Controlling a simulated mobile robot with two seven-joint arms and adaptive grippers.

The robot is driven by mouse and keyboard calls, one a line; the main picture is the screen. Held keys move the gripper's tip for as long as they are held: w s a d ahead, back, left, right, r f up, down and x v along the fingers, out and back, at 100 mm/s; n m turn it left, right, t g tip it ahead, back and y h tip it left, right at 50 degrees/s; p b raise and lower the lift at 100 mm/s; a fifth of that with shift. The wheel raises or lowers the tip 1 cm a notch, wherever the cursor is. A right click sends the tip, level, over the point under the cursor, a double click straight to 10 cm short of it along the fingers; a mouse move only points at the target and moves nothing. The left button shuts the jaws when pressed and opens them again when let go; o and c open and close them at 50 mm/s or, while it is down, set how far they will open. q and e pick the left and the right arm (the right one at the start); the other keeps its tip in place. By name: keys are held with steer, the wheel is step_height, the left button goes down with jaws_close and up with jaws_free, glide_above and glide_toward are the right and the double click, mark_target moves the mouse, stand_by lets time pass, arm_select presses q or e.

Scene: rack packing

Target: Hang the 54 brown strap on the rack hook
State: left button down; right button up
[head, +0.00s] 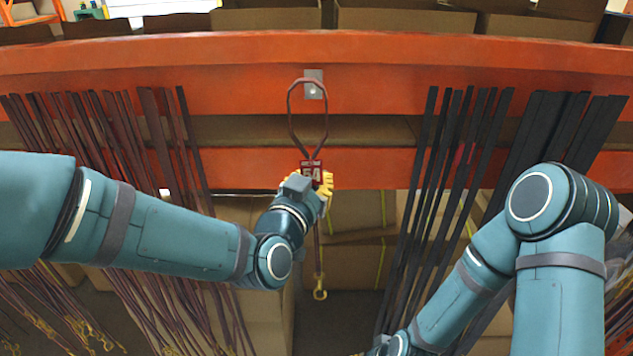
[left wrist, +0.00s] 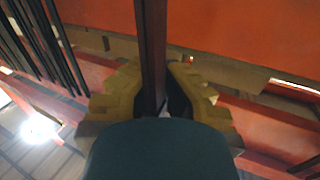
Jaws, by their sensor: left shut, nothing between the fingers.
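The brown strap (head: 291,118) has a wide loop at its top, a red tag marked 54 (head: 312,170) below the loop, and a brass-coloured end clip (head: 320,294) hanging low. The loop's top is at the small grey hook plate (head: 313,91) on the orange beam; I cannot tell whether it rests on the hook. My left gripper (head: 326,190), with yellow fingers, is at the tag, shut with nothing gripped. In the left wrist view the strap (left wrist: 152,50) runs up just by the fingers (left wrist: 160,95). My right gripper is not seen, below the bottom edge.
The orange rack beam (head: 420,60) spans the view. Several brown straps (head: 110,150) hang at left and several dark straps (head: 455,150) at right. Cardboard boxes (head: 350,265) stand behind and below. The beam beside the hook plate is clear.

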arm_select(q)
steer(key=shift+w+f, duration=0.25)
steer(key=shift+w, duration=0.5)
steer(key=shift+w+f, duration=0.3)
steer(key=shift+w, duration=0.5)
steer(key=shift+w+f, duration=0.25)
steer(key=shift+w, duration=0.5)
steer(key=shift+w+f+b, duration=0.1)
steer(key=shift+f+b, duration=0.1)
steer(key=shift+b, duration=0.55)
steer(key=c, duration=1.3)
jaws_free()
steer(key=shift+c, duration=0.2)
